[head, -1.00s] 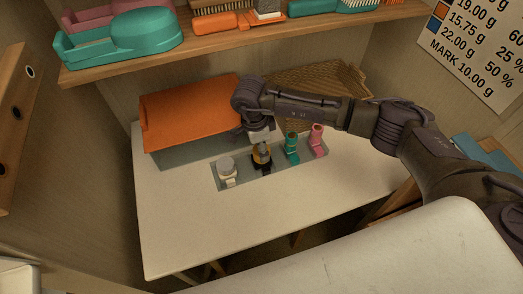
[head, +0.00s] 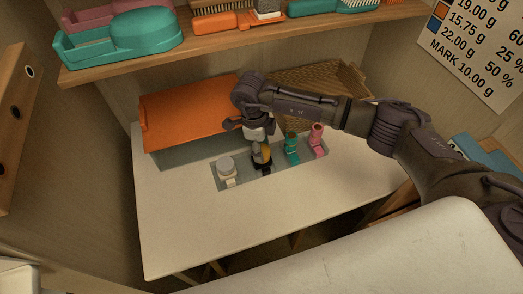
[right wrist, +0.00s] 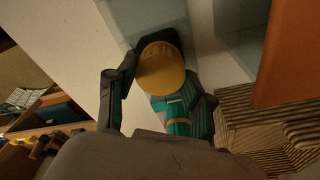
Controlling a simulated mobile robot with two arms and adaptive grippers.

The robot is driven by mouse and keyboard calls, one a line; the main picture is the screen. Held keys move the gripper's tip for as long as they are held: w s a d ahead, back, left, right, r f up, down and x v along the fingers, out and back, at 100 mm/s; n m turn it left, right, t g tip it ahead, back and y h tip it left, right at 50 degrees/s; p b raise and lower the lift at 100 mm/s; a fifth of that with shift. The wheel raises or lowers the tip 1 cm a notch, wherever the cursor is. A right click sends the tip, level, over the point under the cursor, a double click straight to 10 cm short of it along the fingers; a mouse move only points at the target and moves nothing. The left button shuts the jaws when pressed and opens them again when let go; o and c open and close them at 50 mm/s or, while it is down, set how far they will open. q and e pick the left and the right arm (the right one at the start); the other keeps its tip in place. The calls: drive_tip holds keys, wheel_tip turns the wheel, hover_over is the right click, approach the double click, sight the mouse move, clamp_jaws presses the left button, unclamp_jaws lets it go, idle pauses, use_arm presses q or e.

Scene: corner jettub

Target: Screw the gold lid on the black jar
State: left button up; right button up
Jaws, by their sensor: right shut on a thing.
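The black jar (head: 263,168) stands in the grey tray on the white table, between a white-lidded jar and a teal one. The gold lid (head: 266,152) is at the top of the black jar; I cannot tell whether it is seated or threaded. My right gripper (head: 260,151) reaches down from above and is shut on the gold lid. In the right wrist view the gold lid (right wrist: 161,70) shows round and flat beside a dark finger; the black jar is mostly hidden there. My left gripper is not in view.
The grey tray (head: 222,185) also holds the white-lidded jar (head: 226,168), the teal jar (head: 291,146) and the pink jar (head: 317,138) close by. An orange panel (head: 190,112) and a woven basket (head: 330,85) stand behind. A wooden shelf (head: 215,42) hangs above. The table front is clear.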

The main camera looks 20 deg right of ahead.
drive_tip(key=m, duration=0.6)
drive_tip(key=shift+y+p, duration=0.3)
drive_tip(key=shift+p, duration=0.1)
drive_tip(key=m+p, duration=0.1)
drive_tip(key=m, duration=0.3)
drive_tip(key=shift+g, duration=0.3)
drive_tip(key=shift+f+m+y+p, duration=0.15)
drive_tip(key=shift+m+y+p, duration=0.25)
drive_tip(key=shift+m, duration=0.6)
